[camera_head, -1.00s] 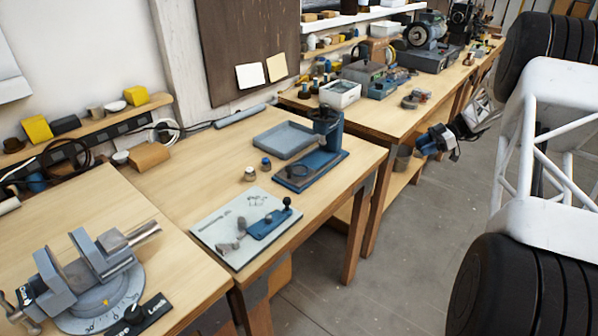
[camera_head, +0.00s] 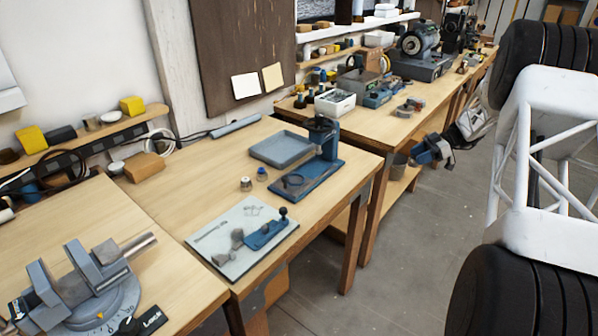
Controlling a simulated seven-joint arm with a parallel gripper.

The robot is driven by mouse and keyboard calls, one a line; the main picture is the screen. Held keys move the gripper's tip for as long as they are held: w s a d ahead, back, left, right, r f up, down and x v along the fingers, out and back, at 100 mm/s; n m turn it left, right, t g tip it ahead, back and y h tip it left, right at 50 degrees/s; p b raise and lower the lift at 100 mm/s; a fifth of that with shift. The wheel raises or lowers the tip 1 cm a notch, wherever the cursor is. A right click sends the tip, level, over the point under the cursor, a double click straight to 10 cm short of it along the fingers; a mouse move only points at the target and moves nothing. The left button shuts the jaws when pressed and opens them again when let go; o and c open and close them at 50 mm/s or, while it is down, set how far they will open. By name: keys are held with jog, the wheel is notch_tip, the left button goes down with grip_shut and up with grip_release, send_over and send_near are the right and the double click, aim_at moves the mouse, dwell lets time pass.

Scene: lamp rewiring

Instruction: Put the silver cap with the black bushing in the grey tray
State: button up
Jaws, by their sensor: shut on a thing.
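The grey tray (camera_head: 281,149) lies on the middle bench, behind the blue stand, and looks empty. Two small caps stand in front of it: one pale with a brownish dark top (camera_head: 246,184), one with a blue part (camera_head: 262,174). My gripper (camera_head: 447,162) hangs over the floor, right of the benches and apart from the tray and caps. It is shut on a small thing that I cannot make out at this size. I cannot pick out a silver cap with a black bushing for sure.
A blue stand (camera_head: 323,165) rises right beside the tray. A pale sheet with a blue fixture (camera_head: 268,233) lies at the front. A grey vise (camera_head: 85,285) stands at lower left. A white bin (camera_head: 335,103) stands on the far bench. Bare wood lies left of the caps.

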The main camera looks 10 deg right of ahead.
jog(key=a, duration=3.8)
jog(key=shift+a, duration=0.4)
jog(key=shift+a, duration=0.1)
jog(key=shift+a, duration=1.25)
notch_tip(320, 180, down, 2)
jog(key=shift+f, duration=0.55)
jog(key=shift+f, duration=0.2)
jog(key=o, duration=1)
